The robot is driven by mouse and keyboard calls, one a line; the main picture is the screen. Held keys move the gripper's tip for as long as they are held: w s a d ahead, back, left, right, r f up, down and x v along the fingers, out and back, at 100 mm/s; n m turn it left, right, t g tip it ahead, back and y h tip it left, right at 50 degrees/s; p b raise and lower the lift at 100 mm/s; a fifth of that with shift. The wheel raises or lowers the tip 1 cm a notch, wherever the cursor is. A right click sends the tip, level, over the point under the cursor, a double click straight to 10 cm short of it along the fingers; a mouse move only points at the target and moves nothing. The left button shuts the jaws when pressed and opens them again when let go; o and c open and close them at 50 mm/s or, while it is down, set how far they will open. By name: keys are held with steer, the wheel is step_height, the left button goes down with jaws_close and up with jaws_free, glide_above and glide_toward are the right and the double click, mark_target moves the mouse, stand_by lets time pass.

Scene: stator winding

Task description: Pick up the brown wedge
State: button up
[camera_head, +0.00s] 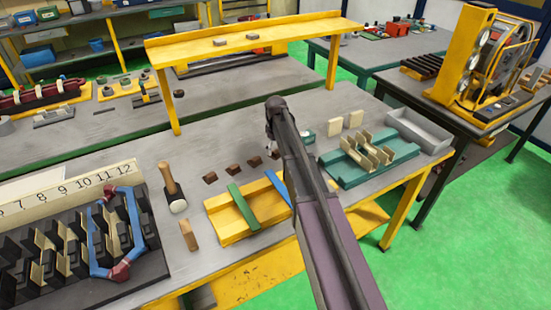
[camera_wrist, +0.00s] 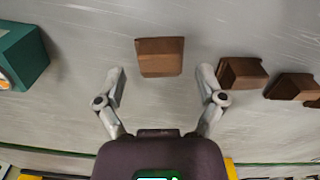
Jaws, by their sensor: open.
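A brown wedge (camera_wrist: 160,57) lies on the grey bench top in the wrist view, centred just ahead of the gap between my fingertips. My gripper (camera_wrist: 161,72) is open and empty, with one finger to each side of that gap. More brown wedges lie to the right, one close to the right finger (camera_wrist: 243,73) and another farther right (camera_wrist: 292,87). In the head view several brown wedges (camera_head: 235,168) form a row on the bench, left of my gripper. My arm hides part of that area, and the fingertips are hard to make out there.
A teal block (camera_wrist: 20,57) stands left of my gripper in the wrist view. In the head view, a yellow tray (camera_head: 213,229) with green and blue strips lies in front of the wedges. A mallet (camera_head: 174,190) is at the left; a teal fixture (camera_head: 350,176) is at the right.

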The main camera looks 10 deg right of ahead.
steer(key=shift+f+b, duration=0.35)
steer(key=shift+f, duration=0.3)
jaws_close()
